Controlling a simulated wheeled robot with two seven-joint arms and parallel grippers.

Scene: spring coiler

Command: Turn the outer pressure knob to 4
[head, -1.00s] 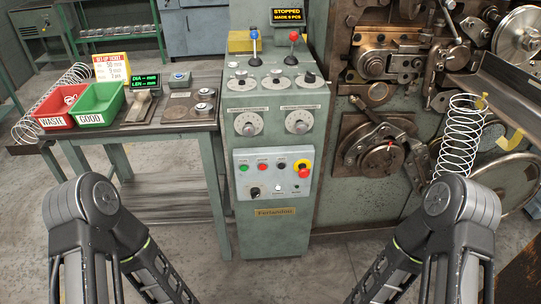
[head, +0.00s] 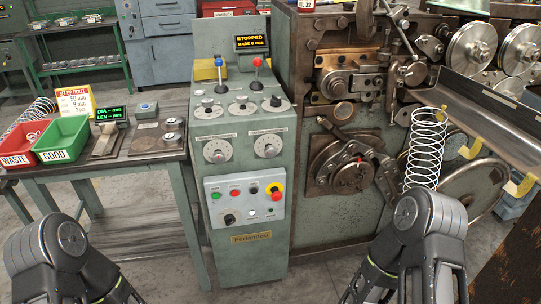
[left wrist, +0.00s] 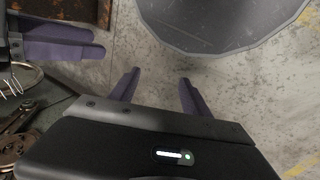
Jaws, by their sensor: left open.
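The grey-green control cabinet (head: 242,185) stands in the middle of the head view. Its sloped top carries small black knobs: a left one (head: 207,102), a middle one (head: 241,103) and a right one (head: 276,102). Two larger white dials, left (head: 216,151) and right (head: 268,146), sit on the face below. Their labels are too small to read, so I cannot tell which is the outer pressure knob. My left gripper (left wrist: 158,88) is open and empty above the floor. Purple fingers of what looks like my right gripper (left wrist: 65,41) show at upper left; their gap is unclear.
A blue-tipped lever (head: 219,72) and a red-tipped lever (head: 257,72) rise behind the knobs. A red emergency button (head: 274,190) sits lower on the cabinet. The coiling machine (head: 340,150) stands right; a side table with a green bin (head: 62,140) stands left.

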